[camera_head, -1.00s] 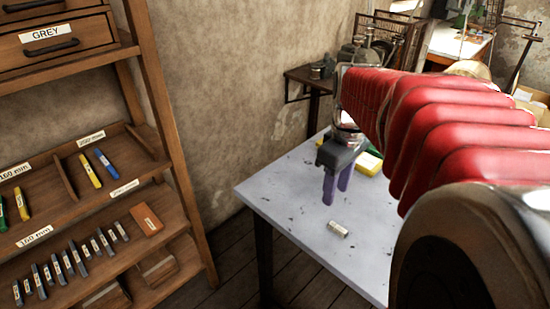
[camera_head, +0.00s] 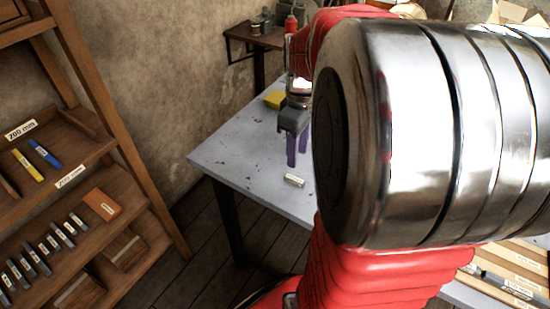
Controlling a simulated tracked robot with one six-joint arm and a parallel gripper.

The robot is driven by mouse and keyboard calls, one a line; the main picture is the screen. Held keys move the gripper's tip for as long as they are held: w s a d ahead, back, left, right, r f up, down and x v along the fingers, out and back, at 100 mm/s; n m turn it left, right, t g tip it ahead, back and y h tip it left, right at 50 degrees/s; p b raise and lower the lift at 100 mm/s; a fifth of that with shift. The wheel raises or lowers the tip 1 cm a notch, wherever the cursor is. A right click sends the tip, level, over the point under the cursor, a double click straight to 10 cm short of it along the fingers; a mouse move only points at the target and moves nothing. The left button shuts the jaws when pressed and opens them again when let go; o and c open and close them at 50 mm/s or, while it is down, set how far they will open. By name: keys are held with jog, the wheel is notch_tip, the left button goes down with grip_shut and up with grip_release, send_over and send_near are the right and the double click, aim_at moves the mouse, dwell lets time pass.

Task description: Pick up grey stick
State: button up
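Several grey sticks with white labels (camera_head: 50,244) stand in a slanted row on a lower shelf at the left. A short pale stick (camera_head: 294,181) lies on the table, and its exact colour is hard to tell. My gripper (camera_head: 297,160) points down over the table with its two purple fingers apart and nothing between them. The fingertips appear just behind and above the pale stick, not touching it. My red and metal arm hides the right part of the table.
The wooden rack (camera_head: 140,190) at the left also holds a blue stick (camera_head: 44,153), a yellow stick (camera_head: 27,165) and an orange block (camera_head: 99,204). A yellow block (camera_head: 276,99) lies at the table's (camera_head: 232,155) back. Wooden trays (camera_head: 510,270) show at the lower right. Floor between rack and table is clear.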

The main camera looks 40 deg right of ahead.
aim_at(294, 178)
jog(key=shift+f, duration=2)
jog(key=shift+a+f, duration=0.15)
jog(key=shift+f, duration=2.45)
grip_shut()
